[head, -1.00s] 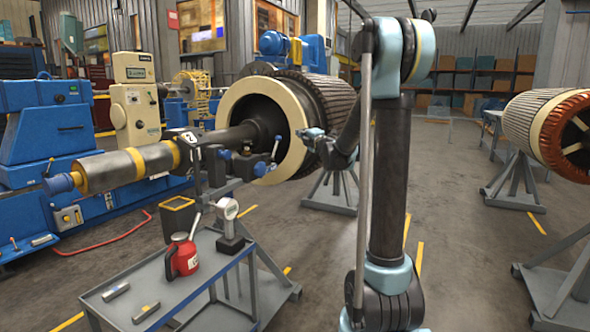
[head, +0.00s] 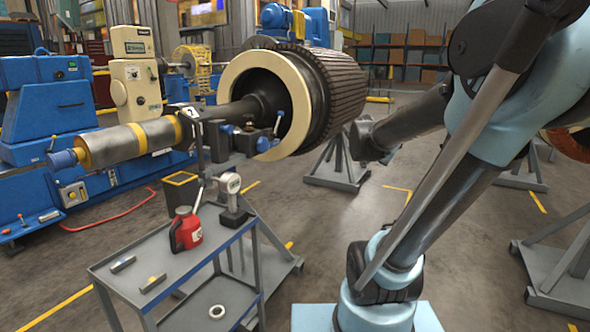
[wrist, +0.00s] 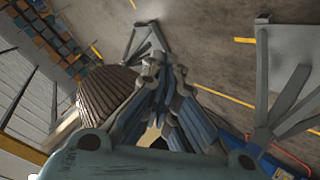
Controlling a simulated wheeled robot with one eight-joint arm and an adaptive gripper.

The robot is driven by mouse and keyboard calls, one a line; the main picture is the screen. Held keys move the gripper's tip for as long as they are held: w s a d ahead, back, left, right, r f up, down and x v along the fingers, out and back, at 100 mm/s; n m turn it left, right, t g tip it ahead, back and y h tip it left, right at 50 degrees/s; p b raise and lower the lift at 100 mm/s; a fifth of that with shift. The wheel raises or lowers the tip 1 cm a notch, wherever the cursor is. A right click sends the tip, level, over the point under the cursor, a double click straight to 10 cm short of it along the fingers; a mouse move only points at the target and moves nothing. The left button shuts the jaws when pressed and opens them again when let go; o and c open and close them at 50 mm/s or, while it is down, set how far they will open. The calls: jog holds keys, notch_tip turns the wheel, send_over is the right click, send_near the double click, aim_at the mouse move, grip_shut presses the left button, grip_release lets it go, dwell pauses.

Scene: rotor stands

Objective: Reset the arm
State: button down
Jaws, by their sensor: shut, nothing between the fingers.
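My arm (head: 450,170) leans to the right in the head view, its upper joint large at the right edge. A dark forearm part reaches back left and ends beside the rotor; I cannot make out the fingers there. In the wrist view my gripper (wrist: 165,68) shows its fingers close together, shut and empty. The large ribbed rotor (head: 325,90) with a cream end ring lies level on its stand, left of my arm. It also shows in the wrist view (wrist: 106,88), left of the fingers. Whether any arm part touches it is unclear.
A grey cart (head: 165,258) at the front left bears a red can (head: 186,230), a gauge on a stand (head: 232,205) and small bars. A ring (head: 217,311) lies on its lower shelf. Grey stands (head: 560,275) are at the right.

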jog(key=s+a+f+m+g+y, duration=0.1)
jog(key=s+f+g, duration=0.1)
jog(key=s+f, duration=0.3)
jog(key=s+a+f+m+g+y, duration=0.1)
jog(key=s+f, duration=0.4)
jog(key=s, duration=0.8)
jog(key=s+a+f+m+g+y, duration=0.1)
jog(key=s+a+f+m+g, duration=0.2)
jog(key=s, duration=0.6)
notch_tip(320, 180, down, 3)
jog(key=shift+a+f+g+y, duration=0.1)
jog(key=shift+a+g+y, duration=0.2)
jog(key=shift+g, duration=0.8)
